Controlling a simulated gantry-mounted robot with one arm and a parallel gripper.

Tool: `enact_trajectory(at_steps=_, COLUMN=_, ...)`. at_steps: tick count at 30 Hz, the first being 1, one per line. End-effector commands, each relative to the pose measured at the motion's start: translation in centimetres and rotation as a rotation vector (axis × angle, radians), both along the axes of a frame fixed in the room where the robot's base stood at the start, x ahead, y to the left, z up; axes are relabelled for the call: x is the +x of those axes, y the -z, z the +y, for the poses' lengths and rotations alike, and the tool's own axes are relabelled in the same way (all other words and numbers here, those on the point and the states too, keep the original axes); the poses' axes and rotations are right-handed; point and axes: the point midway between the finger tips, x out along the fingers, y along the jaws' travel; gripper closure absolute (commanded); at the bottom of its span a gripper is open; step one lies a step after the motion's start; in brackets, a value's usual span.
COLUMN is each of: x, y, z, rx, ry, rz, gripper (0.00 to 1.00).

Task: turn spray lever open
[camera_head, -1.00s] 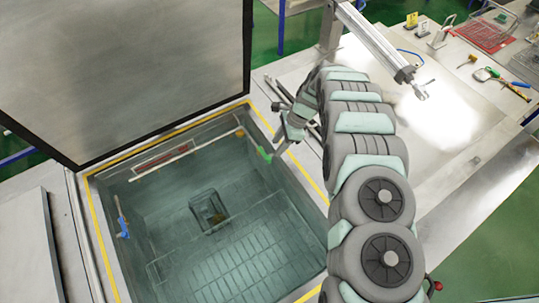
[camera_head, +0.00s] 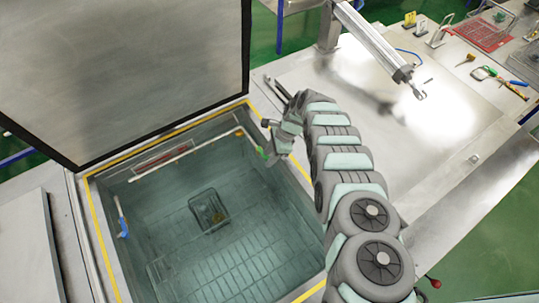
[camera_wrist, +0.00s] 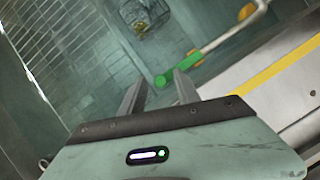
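The spray lever (camera_head: 262,152) is a green handle by the right end of the white pipe (camera_head: 187,156), at the tank's back right corner. In the wrist view, the green lever (camera_wrist: 190,62) slants down-left from the pipe (camera_wrist: 232,38), and its round green end appears between my fingertips. My gripper (camera_wrist: 161,84) is open with a clear gap between its fingers. Whether they touch the lever is not clear. In the head view, my gripper (camera_head: 269,160) is close beside the lever and partly hides it.
The sunken tank has a yellow-edged rim (camera_head: 92,215) close to my arm. A wire basket (camera_head: 209,212) sits inside, and a blue-handled item (camera_head: 122,222) hangs on the left wall. A raised lid (camera_head: 125,75) stands behind. A pneumatic cylinder (camera_head: 370,38) is above the right worktop.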

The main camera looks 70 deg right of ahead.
Motion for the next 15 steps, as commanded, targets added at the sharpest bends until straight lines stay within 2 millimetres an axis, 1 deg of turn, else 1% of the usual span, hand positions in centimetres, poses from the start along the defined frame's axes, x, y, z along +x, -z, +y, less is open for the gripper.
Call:
enact_trajectory(at_steps=3, x=0.00, y=-0.03, z=-0.02, rx=0.000, ry=0.000, rz=0.000, gripper=0.61)
enact_trajectory(at_steps=15, x=0.01, y=-0.05, z=-0.04, rx=-0.001, ry=0.000, rz=0.000, gripper=0.94)
